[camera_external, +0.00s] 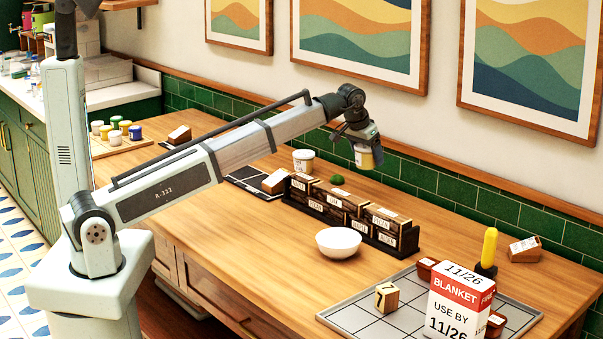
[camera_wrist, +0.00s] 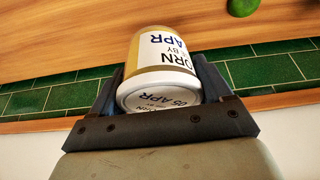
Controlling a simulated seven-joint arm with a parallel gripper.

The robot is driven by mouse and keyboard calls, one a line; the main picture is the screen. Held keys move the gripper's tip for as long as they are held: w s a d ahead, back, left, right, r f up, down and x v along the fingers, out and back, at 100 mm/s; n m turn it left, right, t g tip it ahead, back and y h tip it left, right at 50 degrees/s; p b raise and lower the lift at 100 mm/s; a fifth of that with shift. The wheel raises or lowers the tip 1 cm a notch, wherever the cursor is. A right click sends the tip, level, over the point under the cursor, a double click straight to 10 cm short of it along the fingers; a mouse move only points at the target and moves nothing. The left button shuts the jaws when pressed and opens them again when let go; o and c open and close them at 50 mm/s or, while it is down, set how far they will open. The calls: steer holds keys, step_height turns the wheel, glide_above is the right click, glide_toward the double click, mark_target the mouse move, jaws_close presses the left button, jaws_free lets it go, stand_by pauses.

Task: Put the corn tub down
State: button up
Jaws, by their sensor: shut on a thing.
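The corn tub (camera_wrist: 158,62) is a yellowish tub with a white label and a white lid marked "05 APR". In the wrist view it sits between the two dark fingers of my gripper (camera_wrist: 155,90), which is shut on it. In the external view the tub (camera_external: 366,158) hangs below my gripper (camera_external: 364,150), above the table and in front of the green tile wall. It is clear of the dark wooden rack (camera_external: 345,212), up and behind its row of labelled blocks. The wooden table (camera_external: 225,240) lies beneath.
A white tub (camera_external: 303,160) stands behind the rack, left of my gripper. A green item (camera_external: 337,180) is near the rack. A white bowl (camera_external: 338,242) stands in front. A grey gridded mat (camera_external: 385,320) holds a blanket box (camera_external: 458,303) and blocks. Several tubs (camera_external: 115,130) stand far left.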

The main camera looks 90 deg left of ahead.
mark_target(358, 157)
steer(key=shift+a+f, duration=0.1)
steer(key=shift+f, duration=4.9)
steer(key=shift+f, duration=0.15)
steer(key=o, duration=1.1)
steer(key=v, duration=1.2)
